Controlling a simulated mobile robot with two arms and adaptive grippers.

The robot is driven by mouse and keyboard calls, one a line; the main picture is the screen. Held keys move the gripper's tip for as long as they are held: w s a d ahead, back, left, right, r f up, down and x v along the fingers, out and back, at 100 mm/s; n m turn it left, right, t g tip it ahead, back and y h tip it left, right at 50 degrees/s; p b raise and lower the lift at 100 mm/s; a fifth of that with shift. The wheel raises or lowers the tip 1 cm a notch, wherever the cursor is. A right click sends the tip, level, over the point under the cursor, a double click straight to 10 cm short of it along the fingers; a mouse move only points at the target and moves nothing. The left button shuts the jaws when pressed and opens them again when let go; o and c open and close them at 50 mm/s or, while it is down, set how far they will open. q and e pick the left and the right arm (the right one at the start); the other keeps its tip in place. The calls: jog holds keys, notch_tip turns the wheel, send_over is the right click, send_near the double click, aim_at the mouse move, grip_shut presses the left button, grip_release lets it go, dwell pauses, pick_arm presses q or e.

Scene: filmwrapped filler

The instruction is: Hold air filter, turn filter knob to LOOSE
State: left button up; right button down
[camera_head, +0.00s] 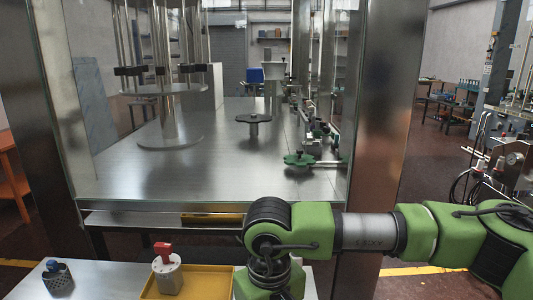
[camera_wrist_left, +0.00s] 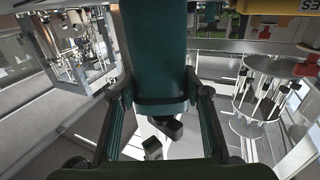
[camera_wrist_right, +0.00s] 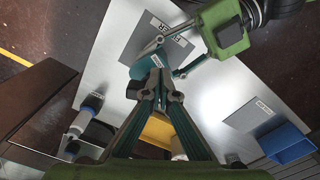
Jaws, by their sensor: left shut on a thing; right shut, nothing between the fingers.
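In the left wrist view my left gripper (camera_wrist_left: 160,98) is shut on a dark teal body (camera_wrist_left: 152,45), which looks like the air filter. A black knob-like piece (camera_wrist_left: 167,127) shows below its dark lower rim. In the right wrist view the teal filter (camera_wrist_right: 147,66) lies just beyond the fingertips of my right gripper (camera_wrist_right: 161,84), which are together with nothing between them. I cannot tell whether they touch it. No LOOSE mark is readable. The head view shows neither gripper.
A glass-fronted metal cabinet (camera_head: 210,175) stands ahead. On the bench, a grey container with a red top (camera_head: 168,272) sits in a yellow tray (camera_head: 222,284); a dark holder (camera_head: 58,282) stands left. A blue bin (camera_wrist_right: 290,147) is at right in the right wrist view.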

jog(key=shift+d, duration=0.25)
jog(key=shift+w+d, duration=0.2)
jog(key=shift+d, duration=0.25)
jog(key=shift+w+d, duration=0.4)
jog(key=shift+d, duration=0.1)
jog(key=shift+w+d, duration=0.1)
jog(key=shift+w, duration=0.1)
jog(key=shift+s+d, duration=0.15)
notch_tip(320, 180, up, 6)
jog(key=shift+s+d, duration=0.15)
dwell(0.6)
jog(key=shift+r, duration=0.1)
